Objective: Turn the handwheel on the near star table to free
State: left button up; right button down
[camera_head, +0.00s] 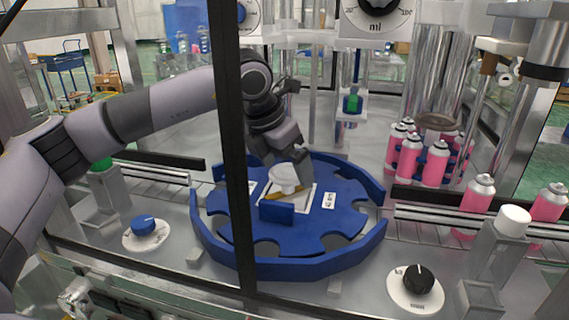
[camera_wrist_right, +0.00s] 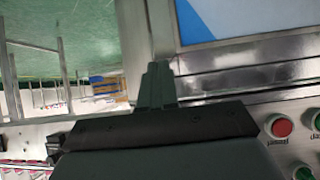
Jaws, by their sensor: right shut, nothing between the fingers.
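The near star table (camera_head: 345,222) is a blue notched disc inside a raised blue guide wall. At its middle, on a pale square plate, is a white round handwheel (camera_head: 284,174). A yellow pointer (camera_head: 283,194) shows just below it. My left gripper (camera_head: 301,172) reaches down from behind the dark frame post to the right side of the handwheel. It looks close to or touching the wheel; its fingers are too small and overlapped to tell open from shut. In the right wrist view, my right gripper (camera_wrist_right: 157,86) is shut and empty, away from the star table.
A dark vertical post (camera_head: 231,130) stands in front of my left arm. A white label (camera_head: 329,200) lies on the table. Pink cans (camera_head: 435,164) stand at right, near a black knob (camera_head: 411,281). A blue knob (camera_head: 144,225) is at left. Red button (camera_wrist_right: 281,127) beside my right gripper.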

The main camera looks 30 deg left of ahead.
pick_arm(q)
jog(key=shift+b+v, duration=0.3)
jog(key=shift+v, duration=3.35)
